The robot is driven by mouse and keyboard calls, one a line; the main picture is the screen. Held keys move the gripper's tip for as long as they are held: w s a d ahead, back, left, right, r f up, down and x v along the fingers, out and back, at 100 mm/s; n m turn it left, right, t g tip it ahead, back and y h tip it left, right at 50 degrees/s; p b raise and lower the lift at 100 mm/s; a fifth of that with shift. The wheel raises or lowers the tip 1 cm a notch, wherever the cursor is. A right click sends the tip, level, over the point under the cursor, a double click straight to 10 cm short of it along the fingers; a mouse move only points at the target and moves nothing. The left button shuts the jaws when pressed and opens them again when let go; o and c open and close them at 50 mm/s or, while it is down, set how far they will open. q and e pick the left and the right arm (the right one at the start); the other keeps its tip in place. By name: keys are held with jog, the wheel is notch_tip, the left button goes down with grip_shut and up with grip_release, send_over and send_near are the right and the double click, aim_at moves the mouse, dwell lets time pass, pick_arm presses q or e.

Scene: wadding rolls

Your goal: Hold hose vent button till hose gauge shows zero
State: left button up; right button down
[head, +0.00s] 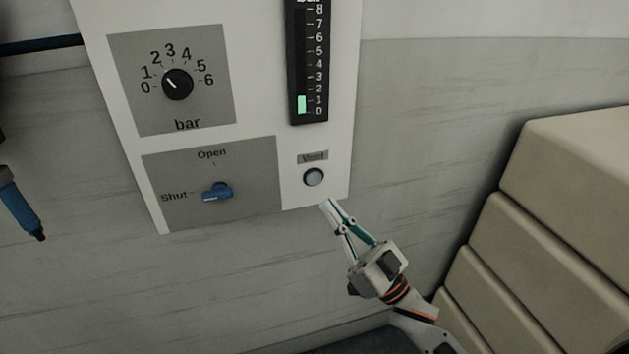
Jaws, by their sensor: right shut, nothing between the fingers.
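The round grey vent button (313,177) is on the white panel, under a small "Vent" label. The hose gauge (308,65) is a black vertical bar scale above it; its green bar reaches from near 0 to a little above 1. My right gripper (328,204) is shut and empty, its fingertips just below and to the right of the button. In the picture there is a small gap between the tips and the button; the depth between them is hard to tell. My left gripper is not in view.
The panel (350,100) also carries a black pressure knob (177,84) set near the low end and a blue valve handle (217,192) pointing to "Shut". Beige stacked padding (570,170) stands at right.

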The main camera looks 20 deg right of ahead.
aim_at(314, 178)
pick_arm(q)
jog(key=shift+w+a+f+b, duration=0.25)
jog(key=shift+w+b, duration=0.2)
jog(key=shift+b, duration=0.2)
pick_arm(e)
jog(key=w, duration=0.6)
jog(key=shift+w+a, duration=0.1)
jog(key=shift+w, duration=0.15)
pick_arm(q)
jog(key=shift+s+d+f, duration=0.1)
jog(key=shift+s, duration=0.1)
pick_arm(e)
jog(key=shift+w, duration=0.1)
dwell(0.4)
jog(key=shift+w, duration=0.3)
jog(key=shift+w, duration=0.4)
dwell(1.8)
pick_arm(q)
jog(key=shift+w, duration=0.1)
pick_arm(e)
jog(key=shift+s, duration=0.15)
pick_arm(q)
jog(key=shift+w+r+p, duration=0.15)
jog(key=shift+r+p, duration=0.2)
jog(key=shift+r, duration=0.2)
pick_arm(e)
jog(key=shift+s, duration=0.7)
